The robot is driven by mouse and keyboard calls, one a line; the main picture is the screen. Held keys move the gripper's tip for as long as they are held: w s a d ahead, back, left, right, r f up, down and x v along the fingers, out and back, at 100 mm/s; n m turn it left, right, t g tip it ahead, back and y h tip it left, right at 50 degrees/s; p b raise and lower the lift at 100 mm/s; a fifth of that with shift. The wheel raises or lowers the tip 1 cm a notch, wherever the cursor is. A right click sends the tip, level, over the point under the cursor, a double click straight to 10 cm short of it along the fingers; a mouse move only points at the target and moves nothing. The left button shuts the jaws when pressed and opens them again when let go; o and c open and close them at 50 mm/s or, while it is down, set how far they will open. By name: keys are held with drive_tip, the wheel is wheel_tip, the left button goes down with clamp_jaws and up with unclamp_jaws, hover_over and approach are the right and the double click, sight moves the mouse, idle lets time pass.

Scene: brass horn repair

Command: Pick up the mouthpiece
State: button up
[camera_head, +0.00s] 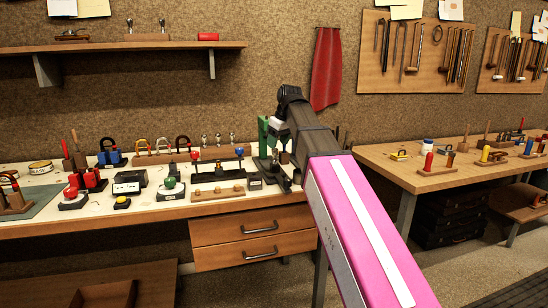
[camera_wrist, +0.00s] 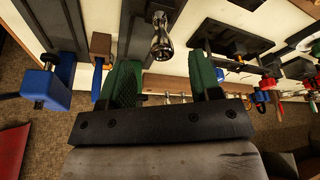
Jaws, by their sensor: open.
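A silver mouthpiece (camera_wrist: 161,40) shows in the wrist view at the top centre, over a dark block or strip. My gripper (camera_wrist: 162,78) has two green fingers, spread apart. The mouthpiece lies in line with the gap between them and appears beyond it, with no finger seen touching it. In the head view my gripper (camera_head: 270,132) is at the right end of the left bench, above dark fixtures. I cannot clearly make out that mouthpiece there, as the arm and fixtures crowd the spot. Several other silver mouthpieces (camera_head: 218,139) stand in a wooden rack at the back.
The left bench (camera_head: 150,215) is crowded with coloured tools and small stands left of my gripper. In the wrist view a blue clamp-like tool (camera_wrist: 45,85) stands left of the fingers. A right bench (camera_head: 400,171) holds more tools. A shelf (camera_head: 120,46) hangs above.

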sight(274, 156)
drive_tip(key=shift+x, duration=3.45)
drive_tip(key=shift+a, duration=0.15)
clamp_jaws()
drive_tip(key=shift+r, duration=0.2)
drive_tip(key=shift+r, duration=0.5)
drive_tip(key=r, duration=0.3)
drive_tip(key=shift+s+a+r, duration=0.15)
drive_tip(key=shift+s, duration=0.05)
drive_tip(key=s+a+r, duration=0.6)
drive_tip(key=s+a, duration=0.1)
drive_tip(key=s, duration=0.1)
drive_tip(key=shift+a+r, duration=0.25)
drive_tip(key=shift+a, duration=0.05)
drive_tip(key=shift+s, duration=0.1)
